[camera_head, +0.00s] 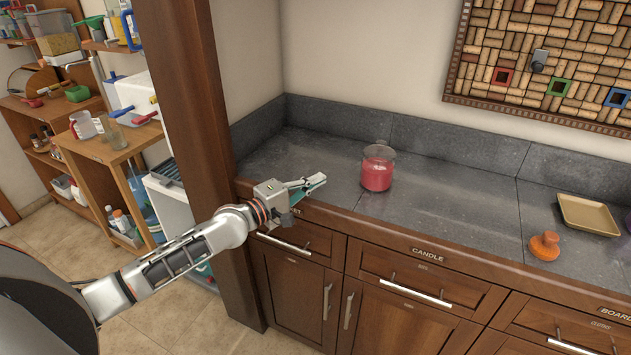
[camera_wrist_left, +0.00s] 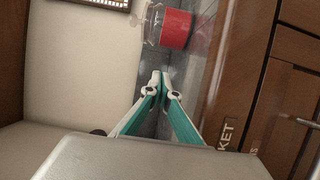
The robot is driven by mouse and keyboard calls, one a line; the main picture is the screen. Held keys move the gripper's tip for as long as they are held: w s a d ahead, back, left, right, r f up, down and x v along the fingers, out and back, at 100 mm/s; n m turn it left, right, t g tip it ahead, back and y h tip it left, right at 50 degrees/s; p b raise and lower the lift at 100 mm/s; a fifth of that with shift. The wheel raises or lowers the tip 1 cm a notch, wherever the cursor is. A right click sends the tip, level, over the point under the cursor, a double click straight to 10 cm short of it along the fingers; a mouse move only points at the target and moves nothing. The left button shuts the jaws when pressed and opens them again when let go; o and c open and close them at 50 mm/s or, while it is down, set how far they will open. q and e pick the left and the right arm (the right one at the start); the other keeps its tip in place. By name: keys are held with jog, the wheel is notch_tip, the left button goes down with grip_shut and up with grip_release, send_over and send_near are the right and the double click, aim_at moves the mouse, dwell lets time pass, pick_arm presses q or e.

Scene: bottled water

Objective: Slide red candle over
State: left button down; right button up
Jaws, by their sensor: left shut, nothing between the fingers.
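The red candle (camera_head: 377,172) is in a clear glass jar and stands upright on the grey stone counter (camera_head: 440,200), left of the middle. My left gripper (camera_head: 322,180) is at the counter's front left, to the left of the candle and apart from it. Its fingers are shut with nothing between them. In the left wrist view the shut fingertips (camera_wrist_left: 161,76) point toward the candle (camera_wrist_left: 176,28), with a gap between. My right gripper is in neither view.
An orange knob-shaped object (camera_head: 545,245) and a yellowish square dish (camera_head: 588,214) are on the counter's right. A wooden post (camera_head: 200,120) stands at the counter's left end. A cork board (camera_head: 550,60) hangs on the back wall.

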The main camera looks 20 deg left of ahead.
aim_at(377, 169)
pick_arm(q)
jog(key=b+x, duration=0.1)
jog(key=x, duration=0.5)
jog(key=shift+w+d, duration=0.15)
jog(key=shift+w, duration=0.15)
jog(key=d, duration=0.1)
jog(key=w+d+p, duration=0.1)
jog(key=shift+w+d, duration=0.25)
jog(key=shift+d, duration=0.15)
jog(key=shift+d+r, duration=0.1)
jog(key=shift+d, duration=0.25)
jog(key=shift+w+d, duration=0.2)
